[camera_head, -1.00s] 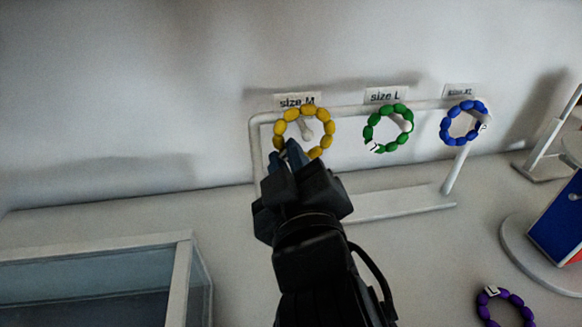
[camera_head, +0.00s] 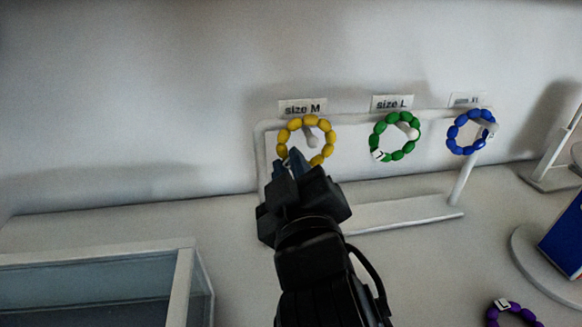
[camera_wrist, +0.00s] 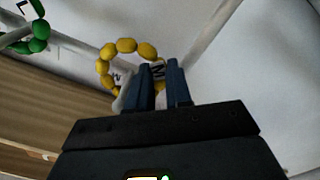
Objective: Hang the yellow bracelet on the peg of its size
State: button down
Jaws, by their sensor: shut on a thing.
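The yellow bracelet (camera_head: 282,136) is a ring of yellow beads in front of the "size M" label (camera_head: 303,107). My gripper (camera_head: 290,165) is shut on its lower left part. In the wrist view the bracelet (camera_wrist: 126,45) stands up beyond my fingertips (camera_wrist: 164,75), with a tag lettered M at the fingers. The white size M peg (camera_head: 310,131) shows through the ring's opening in the head view. I cannot tell whether the peg tip passes through the ring or lies behind it. My fingers hide the bracelet's lower left beads.
A green bracelet (camera_head: 376,141) hangs on the size L peg and a blue bracelet (camera_head: 453,133) on the peg to its right. A purple bracelet (camera_head: 514,306) lies at lower right. A glass-sided case (camera_head: 182,290) stands at lower left.

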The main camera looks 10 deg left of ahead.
jog(key=c, duration=1)
grip_release()
jog(key=shift+o, duration=0.2)
